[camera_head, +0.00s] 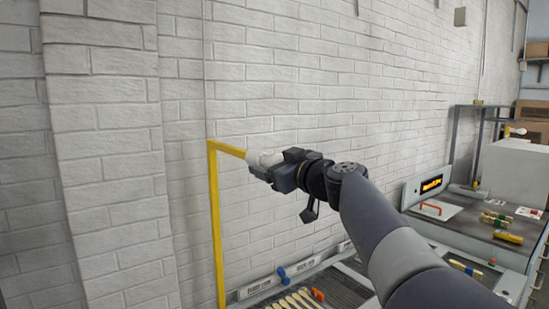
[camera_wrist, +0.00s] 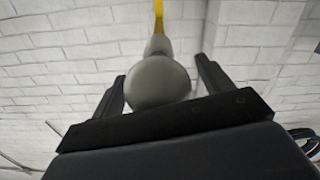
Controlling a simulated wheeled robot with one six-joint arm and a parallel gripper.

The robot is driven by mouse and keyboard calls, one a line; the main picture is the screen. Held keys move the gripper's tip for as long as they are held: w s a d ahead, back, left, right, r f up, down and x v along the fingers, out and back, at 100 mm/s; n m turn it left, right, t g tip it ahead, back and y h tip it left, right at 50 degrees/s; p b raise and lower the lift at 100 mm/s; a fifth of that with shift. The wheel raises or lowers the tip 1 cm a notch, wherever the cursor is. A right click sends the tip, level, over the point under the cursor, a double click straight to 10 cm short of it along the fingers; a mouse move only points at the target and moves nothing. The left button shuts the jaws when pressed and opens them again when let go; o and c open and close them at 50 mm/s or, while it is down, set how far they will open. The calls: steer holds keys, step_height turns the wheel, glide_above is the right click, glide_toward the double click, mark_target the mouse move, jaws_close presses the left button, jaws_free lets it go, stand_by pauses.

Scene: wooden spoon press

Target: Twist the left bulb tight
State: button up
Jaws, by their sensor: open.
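The left bulb (camera_head: 266,158) is pale white and sits at the end of a yellow bracket arm (camera_head: 228,148) in the head view. My gripper (camera_head: 258,163) reaches it from the right, and its jaws partly hide the bulb. In the wrist view the bulb (camera_wrist: 157,81) shows grey and round, with its neck toward the yellow arm. It lies between the two dark fingers of my gripper (camera_wrist: 158,82).
A yellow post (camera_head: 216,230) stands below the bracket, close to the white brick wall (camera_head: 110,130). Below lie several wooden spoons (camera_head: 293,301) and a blue dumbbell-shaped piece (camera_head: 283,275).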

steer(key=c, duration=1)
steer(key=shift+f+m+b, duration=0.1)
steer(key=shift+m+b, duration=0.3)
steer(key=shift+d+m+b, duration=0.1)
steer(key=shift+m+b, duration=0.65)
steer(key=shift+m, duration=0.25)
steer(key=m+b, duration=0.1)
steer(key=m, duration=0.2)
steer(key=shift+w+m, duration=0.1)
steer(key=shift+m, duration=0.2)
steer(key=m+b, duration=0.1)
steer(key=m, duration=0.3)
steer(key=shift+d, duration=0.1)
steer(key=shift+m, duration=2.2)
